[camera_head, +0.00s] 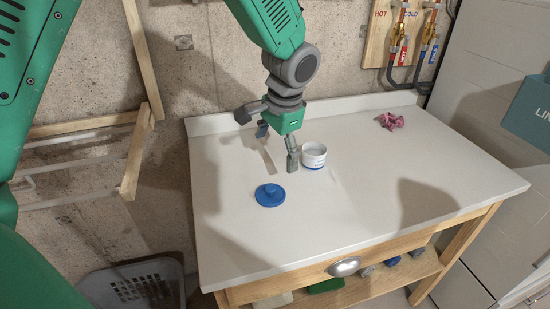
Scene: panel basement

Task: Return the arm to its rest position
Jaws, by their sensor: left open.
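My left arm is green and grey and reaches in from the top left. Its left gripper (278,144) hangs over the white worktop, pointing down, with its fingers spread open and nothing seen between them. A white round container with a blue base (314,155) stands just right of the right finger; I cannot tell whether they touch. A blue round lid with a knob (270,195) lies on the worktop, below and left of the gripper. My right gripper is not in view.
The white worktop (370,215) is mostly clear at its front and right. A crumpled pink cloth (391,121) lies at the back right. A wooden frame (135,150) leans at the left wall. A grey basket (135,284) stands on the floor. Hot and cold valves (398,45) are on the wall.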

